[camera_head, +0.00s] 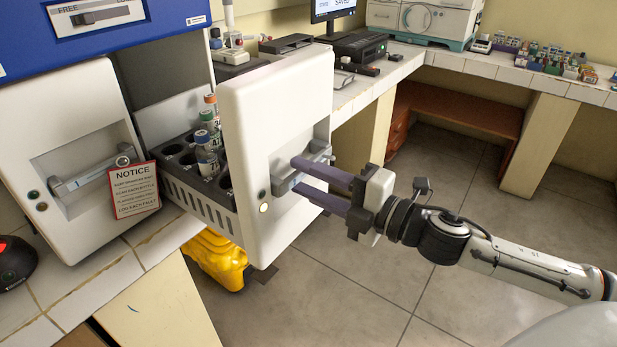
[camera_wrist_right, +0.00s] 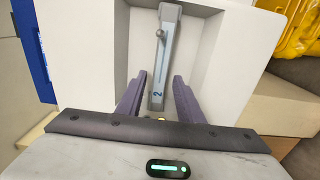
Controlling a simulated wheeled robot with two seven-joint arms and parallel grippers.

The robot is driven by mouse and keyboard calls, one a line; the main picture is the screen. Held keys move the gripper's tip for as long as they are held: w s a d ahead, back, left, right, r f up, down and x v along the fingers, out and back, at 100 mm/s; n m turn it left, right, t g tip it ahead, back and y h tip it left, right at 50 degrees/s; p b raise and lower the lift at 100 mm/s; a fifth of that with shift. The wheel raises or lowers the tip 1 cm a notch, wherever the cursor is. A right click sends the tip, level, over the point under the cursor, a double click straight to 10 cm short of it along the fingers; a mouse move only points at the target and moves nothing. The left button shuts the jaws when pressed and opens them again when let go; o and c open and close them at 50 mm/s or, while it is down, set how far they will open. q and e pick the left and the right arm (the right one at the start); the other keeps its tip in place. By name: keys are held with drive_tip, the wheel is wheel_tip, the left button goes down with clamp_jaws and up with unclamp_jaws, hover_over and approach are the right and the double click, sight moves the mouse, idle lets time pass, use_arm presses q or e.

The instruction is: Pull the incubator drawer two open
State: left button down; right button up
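Drawer two (camera_head: 276,110) is a white-fronted drawer standing well out from the blue-topped incubator (camera_head: 105,40). Its grey handle (camera_head: 314,158) sits in a recess; in the right wrist view the handle bar (camera_wrist_right: 161,65) bears a blue 2. My right gripper (camera_head: 296,174) reaches the handle from the right, its two purple fingers spread apart with the handle between them. In the wrist view a gap shows beside the bar, so the fingers look open. Exact contact at the tips is unclear. My left gripper is out of view.
The drawer's dark rack (camera_head: 196,196) holds several bottles (camera_head: 207,150). A closed white drawer at left (camera_head: 70,150) carries a red NOTICE sign (camera_head: 134,190). A yellow object (camera_head: 217,258) lies below. Counters run behind; the floor at right is clear.

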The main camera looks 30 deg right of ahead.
idle(0.3)
drive_tip(key=v, duration=1)
drive_tip(key=shift+s+d, duration=0.1)
drive_tip(key=shift+s, duration=0.05)
idle(0.5)
drive_tip(key=s+d+f+m+g+h, duration=0.25)
drive_tip(key=f+m, duration=0.45)
drive_tip(key=f, duration=0.4)
drive_tip(key=s+d+f+m+g+h, duration=0.1)
drive_tip(key=f+m+h, duration=0.3)
drive_tip(key=f+m, duration=0.5)
drive_tip(key=s+a+f+m+g+y, duration=0.1)
drive_tip(key=s+a+f+m+g, duration=0.1)
drive_tip(key=a+f, duration=0.6)
drive_tip(key=s+a+f+m+g+y, duration=0.1)
drive_tip(key=s+a+f+m+g, duration=0.1)
drive_tip(key=s+a+f, duration=0.3)
drive_tip(key=a+f, duration=0.4)
drive_tip(key=shift+s+f+m+g, duration=0.25)
drive_tip(key=shift+f+m+g, duration=0.05)
drive_tip(key=shift+g, duration=0.05)
